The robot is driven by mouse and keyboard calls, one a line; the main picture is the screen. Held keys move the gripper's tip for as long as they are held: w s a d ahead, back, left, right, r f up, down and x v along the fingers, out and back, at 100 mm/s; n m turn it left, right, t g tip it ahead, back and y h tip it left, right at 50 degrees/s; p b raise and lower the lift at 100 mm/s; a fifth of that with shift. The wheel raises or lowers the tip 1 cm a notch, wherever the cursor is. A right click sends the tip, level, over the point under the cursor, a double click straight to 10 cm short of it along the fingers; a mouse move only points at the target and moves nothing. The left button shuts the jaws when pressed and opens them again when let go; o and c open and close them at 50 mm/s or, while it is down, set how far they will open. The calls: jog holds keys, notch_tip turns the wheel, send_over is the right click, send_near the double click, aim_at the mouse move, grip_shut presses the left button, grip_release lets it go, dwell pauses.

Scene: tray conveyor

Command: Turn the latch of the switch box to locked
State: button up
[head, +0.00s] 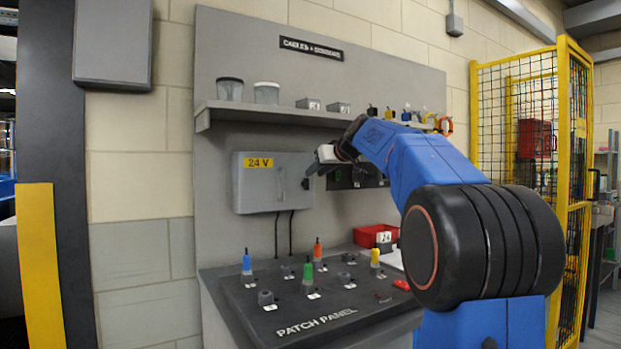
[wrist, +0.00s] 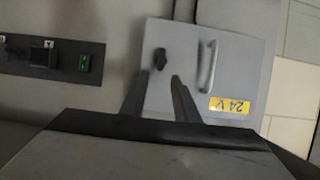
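The grey switch box (head: 270,205) with a yellow 24 V label (head: 258,162) hangs on the back panel, its door closed. In the wrist view the box (wrist: 225,70) appears upside down. Its latch, a small dark knob (wrist: 160,59), shows just beyond my fingertips; which setting it is at, I cannot tell. A pale bar handle (wrist: 207,65) is beside it. My gripper (wrist: 160,77) is open, its two dark fingers apart and pointing at the door, with nothing between them. In the head view my gripper (head: 316,168) is at the box's right edge.
A dark switch panel (wrist: 52,60) with a green switch (wrist: 84,63) is mounted beside the box. A shelf (head: 300,113) with jars and small items runs above. The patch panel (head: 315,318) with coloured plugs and a red bin (head: 366,236) are below.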

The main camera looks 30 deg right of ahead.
aim_at(304, 183)
jog(key=shift+x, duration=2.55)
jog(key=shift+c, duration=0.3)
grip_shut()
